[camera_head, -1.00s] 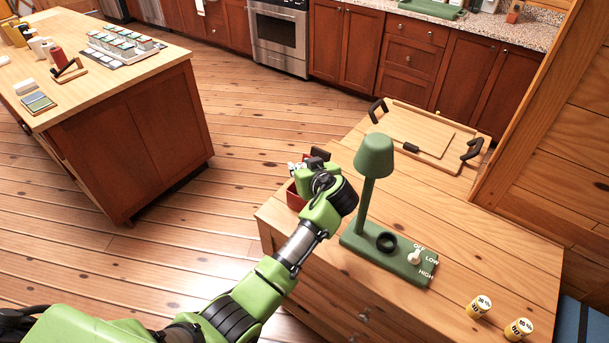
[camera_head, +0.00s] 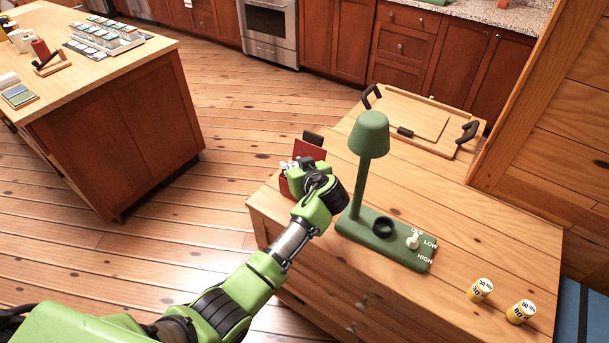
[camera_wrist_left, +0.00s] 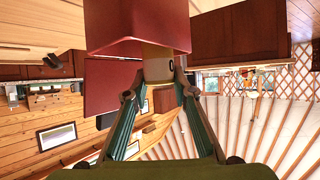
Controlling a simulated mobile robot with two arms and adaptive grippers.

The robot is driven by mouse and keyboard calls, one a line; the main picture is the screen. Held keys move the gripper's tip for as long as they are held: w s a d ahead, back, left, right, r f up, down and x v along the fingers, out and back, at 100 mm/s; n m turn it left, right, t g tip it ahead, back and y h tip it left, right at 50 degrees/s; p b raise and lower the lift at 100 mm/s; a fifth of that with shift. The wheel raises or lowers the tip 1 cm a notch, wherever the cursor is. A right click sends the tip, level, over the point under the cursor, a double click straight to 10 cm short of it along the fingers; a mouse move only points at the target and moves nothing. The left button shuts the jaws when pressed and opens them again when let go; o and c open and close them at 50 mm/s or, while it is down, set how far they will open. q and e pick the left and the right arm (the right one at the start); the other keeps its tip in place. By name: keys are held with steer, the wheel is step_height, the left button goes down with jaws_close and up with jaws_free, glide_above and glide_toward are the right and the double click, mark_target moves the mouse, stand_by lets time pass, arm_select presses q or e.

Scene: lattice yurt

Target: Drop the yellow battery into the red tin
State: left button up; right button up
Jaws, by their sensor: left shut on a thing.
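The red tin (camera_head: 284,187) stands at the left edge of the wooden cabinet top, partly hidden by my left gripper. An upright red panel with a black knob, seemingly its lid (camera_head: 310,151), rises behind it. My left gripper (camera_head: 289,172) is at the tin; its fingertips are hard to make out in the head view. In the left wrist view, the gripper (camera_wrist_left: 159,84) is shut on a yellow battery (camera_wrist_left: 157,65). Red surfaces of the tin (camera_wrist_left: 135,25) fill the upper part there and hide one end of the battery. I cannot tell whether the battery is inside the rim.
A green lamp (camera_head: 369,135) with a switch base stands right of my left arm. Two more yellow batteries (camera_head: 480,290) (camera_head: 520,312) stand at the front right. A wooden tray (camera_head: 393,105) with black handles lies behind. An island counter (camera_head: 110,65) is at left.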

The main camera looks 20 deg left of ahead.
arm_select(q)
steer(key=o, duration=1.2)
arm_select(e)
steer(key=shift+s+a, duration=0.15)
steer(key=shift+s, duration=0.05)
arm_select(q)
steer(key=shift+s+d, duration=0.1)
steer(key=v, duration=0.7)
steer(key=shift+s+r, duration=0.1)
arm_select(e)
steer(key=shift+s+d, duration=0.15)
steer(key=shift+d, duration=0.2)
